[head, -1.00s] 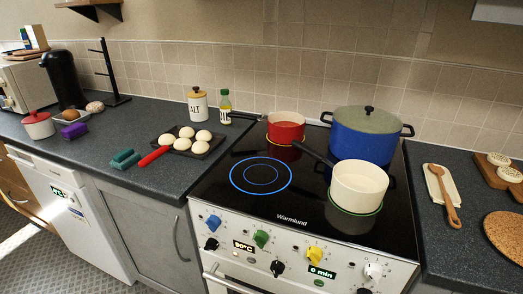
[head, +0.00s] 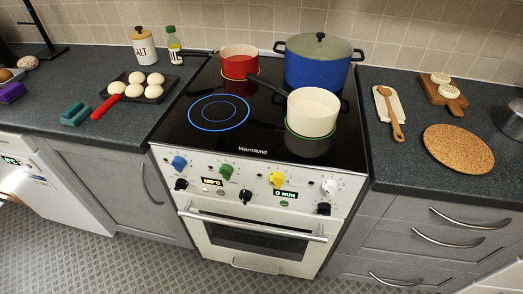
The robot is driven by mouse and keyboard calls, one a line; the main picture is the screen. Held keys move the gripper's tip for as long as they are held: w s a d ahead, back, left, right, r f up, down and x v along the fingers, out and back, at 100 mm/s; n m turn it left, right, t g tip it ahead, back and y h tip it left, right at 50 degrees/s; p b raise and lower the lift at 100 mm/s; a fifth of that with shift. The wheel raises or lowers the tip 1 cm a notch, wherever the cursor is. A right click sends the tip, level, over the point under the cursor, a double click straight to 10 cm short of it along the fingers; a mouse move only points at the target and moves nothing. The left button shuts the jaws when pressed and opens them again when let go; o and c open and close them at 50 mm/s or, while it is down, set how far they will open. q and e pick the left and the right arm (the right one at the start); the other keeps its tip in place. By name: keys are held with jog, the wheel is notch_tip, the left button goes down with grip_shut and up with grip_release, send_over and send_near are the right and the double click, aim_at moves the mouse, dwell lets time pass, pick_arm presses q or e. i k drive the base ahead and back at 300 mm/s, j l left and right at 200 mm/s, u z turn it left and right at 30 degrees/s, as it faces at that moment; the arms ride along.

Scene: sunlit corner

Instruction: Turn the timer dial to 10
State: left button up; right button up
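The stove (head: 262,212) has a white front panel with several coloured and black knobs. The yellow knob (head: 276,179) sits right of the middle, just above a small display (head: 285,194) that reads 0 min. The marks around the yellow knob are too small to read. A green knob (head: 226,172) and a blue knob (head: 179,162) are to its left, and a white knob (head: 329,186) is to its right. A black knob (head: 246,196) is lower left of it. Neither of my grippers is in view.
A cream pot (head: 312,112), a red pot (head: 239,62) and a big blue pot (head: 318,65) stand on the hob. The left front ring (head: 218,112) glows blue and is bare. The oven handle (head: 250,225) sticks out below the knobs. The floor in front is clear.

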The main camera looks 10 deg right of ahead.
aim_at(324, 208)
jog(key=z, duration=0.9)
